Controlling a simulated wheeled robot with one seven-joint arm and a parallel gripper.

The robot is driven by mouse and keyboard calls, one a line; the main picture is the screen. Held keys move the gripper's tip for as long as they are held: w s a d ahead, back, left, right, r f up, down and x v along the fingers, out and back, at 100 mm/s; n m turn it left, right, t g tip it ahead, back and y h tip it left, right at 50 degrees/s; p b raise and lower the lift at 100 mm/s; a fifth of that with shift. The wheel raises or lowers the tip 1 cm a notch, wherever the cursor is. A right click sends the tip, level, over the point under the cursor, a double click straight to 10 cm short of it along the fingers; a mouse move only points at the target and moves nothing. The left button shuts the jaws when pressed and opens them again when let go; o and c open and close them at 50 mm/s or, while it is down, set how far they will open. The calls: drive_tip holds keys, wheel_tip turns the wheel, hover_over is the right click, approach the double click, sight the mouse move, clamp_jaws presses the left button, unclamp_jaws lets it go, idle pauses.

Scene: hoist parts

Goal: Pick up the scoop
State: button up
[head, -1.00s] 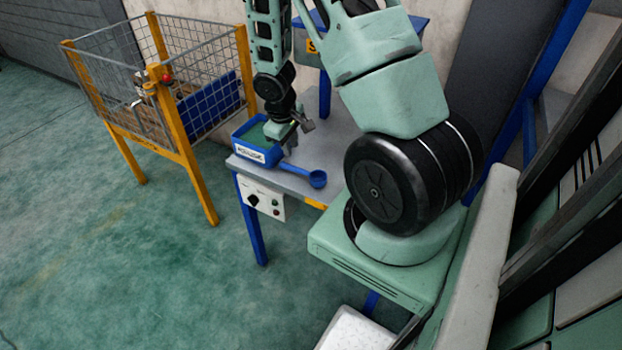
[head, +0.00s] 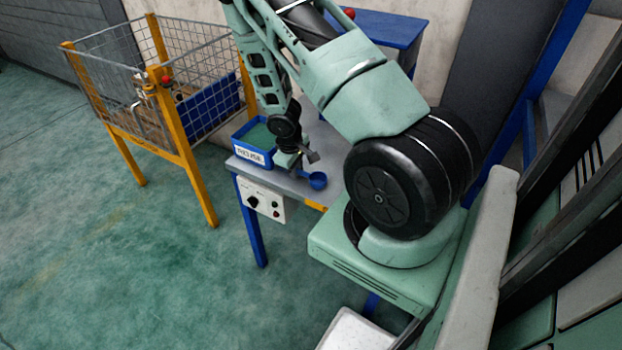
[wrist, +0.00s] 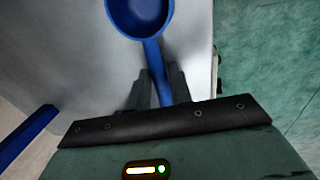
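The blue scoop (head: 318,181) lies on the grey table with its round bowl toward the front right. In the wrist view its bowl (wrist: 140,12) is at the top, and its handle (wrist: 154,58) runs down toward my gripper (wrist: 158,80). The two dark fingers stand on either side of the handle, close to it. I cannot tell whether they touch or grip it. In the head view my gripper (head: 300,168) is low over the table at the handle, which it mostly hides.
A labelled blue bin (head: 250,156) with green contents stands just left of my gripper on the grey table (head: 335,150). A control box (head: 262,203) is on the table's front. A yellow-framed mesh cage (head: 185,130) stands to the left. The floor in front is clear.

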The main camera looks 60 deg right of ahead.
clamp_jaws()
drive_tip(key=shift+r, duration=0.1)
wheel_tip(320, 180, up, 10)
drive_tip(key=shift+p, duration=0.45)
